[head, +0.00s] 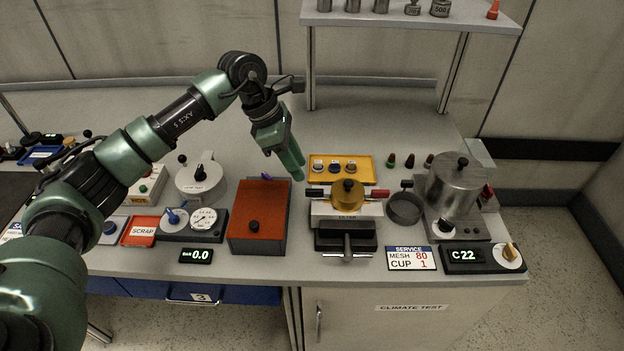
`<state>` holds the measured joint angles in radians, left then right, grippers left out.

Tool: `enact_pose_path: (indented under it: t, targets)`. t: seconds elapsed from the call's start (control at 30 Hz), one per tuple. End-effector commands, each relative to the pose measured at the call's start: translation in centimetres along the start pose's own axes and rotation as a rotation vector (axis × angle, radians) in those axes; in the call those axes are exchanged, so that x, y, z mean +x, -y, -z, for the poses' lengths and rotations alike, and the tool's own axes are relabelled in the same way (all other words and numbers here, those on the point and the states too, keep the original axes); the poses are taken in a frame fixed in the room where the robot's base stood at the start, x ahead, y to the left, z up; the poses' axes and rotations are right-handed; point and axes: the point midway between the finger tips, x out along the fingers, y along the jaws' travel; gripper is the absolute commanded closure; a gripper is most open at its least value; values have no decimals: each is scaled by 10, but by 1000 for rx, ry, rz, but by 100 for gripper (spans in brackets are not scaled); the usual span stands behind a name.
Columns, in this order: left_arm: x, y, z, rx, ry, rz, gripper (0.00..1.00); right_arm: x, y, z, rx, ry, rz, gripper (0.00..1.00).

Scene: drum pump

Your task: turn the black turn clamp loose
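A black clamp (345,238) with a T-shaped bar handle sits at the front of the bench, below a brass-coloured round part (348,190) with a knob. I take this to be the turn clamp; its jaws are too small to make out. My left gripper (297,172) hangs above the bench, up and left of the clamp and apart from it. Its green fingers point down and lie close together in this view; whether a gap is between them cannot be told. I see nothing held. My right gripper is not in view.
A red-brown box (260,222) stands left of the clamp. A yellow tray (341,168) lies behind it. A dark ring-shaped cup (405,208) and a metal drum (455,185) stand to the right. A service sign (410,258) stands at the front edge. A shelf (400,14) overhangs the back.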

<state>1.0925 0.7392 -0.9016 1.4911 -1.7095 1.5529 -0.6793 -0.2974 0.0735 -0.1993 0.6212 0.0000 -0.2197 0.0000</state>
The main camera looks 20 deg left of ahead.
Motion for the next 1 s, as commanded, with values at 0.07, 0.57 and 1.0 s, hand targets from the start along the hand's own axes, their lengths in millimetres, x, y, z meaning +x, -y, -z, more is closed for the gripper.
enact_pose_path:
  t: [0.07,0.57,1.0]
  targets:
    - [8,0,0,0,-3,3,67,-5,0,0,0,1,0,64]
    - [72,1,-2,1,3,2,67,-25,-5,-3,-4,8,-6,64]
    - [75,1,-1,0,4,1,100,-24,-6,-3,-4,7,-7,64]
